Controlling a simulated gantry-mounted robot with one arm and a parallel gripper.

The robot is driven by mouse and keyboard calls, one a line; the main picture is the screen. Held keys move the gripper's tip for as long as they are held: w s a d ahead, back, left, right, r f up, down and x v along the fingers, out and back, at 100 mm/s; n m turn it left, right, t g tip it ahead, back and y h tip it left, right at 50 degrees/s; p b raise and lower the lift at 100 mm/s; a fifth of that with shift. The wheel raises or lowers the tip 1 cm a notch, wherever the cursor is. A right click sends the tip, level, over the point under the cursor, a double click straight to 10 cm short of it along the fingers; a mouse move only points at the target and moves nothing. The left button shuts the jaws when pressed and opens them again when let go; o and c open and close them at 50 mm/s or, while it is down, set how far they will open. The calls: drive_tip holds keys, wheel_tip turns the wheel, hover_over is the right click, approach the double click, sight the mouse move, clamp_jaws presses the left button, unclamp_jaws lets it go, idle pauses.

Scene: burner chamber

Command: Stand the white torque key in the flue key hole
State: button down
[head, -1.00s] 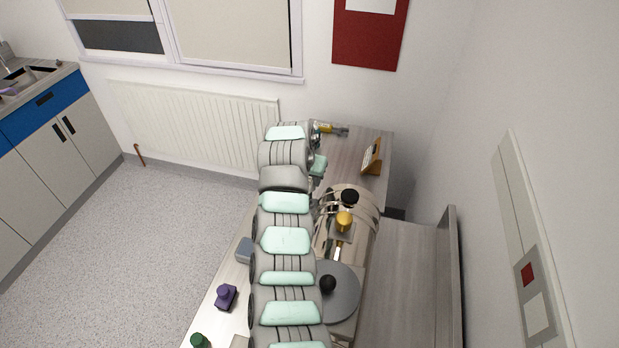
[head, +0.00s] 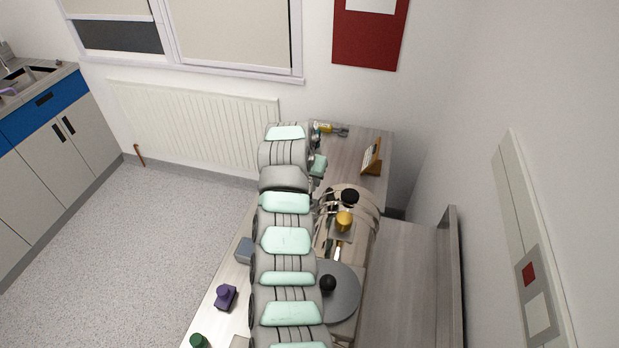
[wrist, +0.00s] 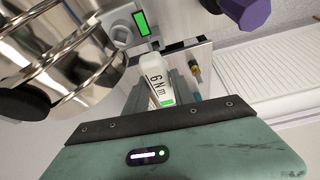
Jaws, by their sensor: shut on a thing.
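My gripper (wrist: 160,90) is shut on the white torque key (wrist: 157,78), which is marked "6 Nm" and shows between the fingers in the wrist view. The key's far end lies near a grey fitting with a lit green patch (wrist: 141,22); I cannot tell whether they touch. The flue key hole cannot be made out. The shiny metal burner chamber (wrist: 65,45) is at the left in the wrist view. In the head view my arm hides the fingers and the key, and the chamber (head: 368,203) is just right of the arm.
The chamber carries a black knob (head: 350,196) and a yellow knob (head: 344,221). A grey disc (head: 343,300) with a black knob is nearer. A yellow-handled tool (head: 327,128) and a tilted sign (head: 371,157) are at the bench's far end. A purple knobbed object (head: 226,297) is at left.

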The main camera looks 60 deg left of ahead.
drive_tip(key=shift+f+b, duration=0.6)
drive_tip(key=shift+f, duration=1.8)
drive_tip(key=c, duration=1)
unclamp_jaws()
drive_tip(key=v, duration=1)
drive_tip(key=shift+s+r+b, duration=0.15)
drive_tip(key=shift+r+b, duration=0.15)
drive_tip(key=shift+r, duration=0.05)
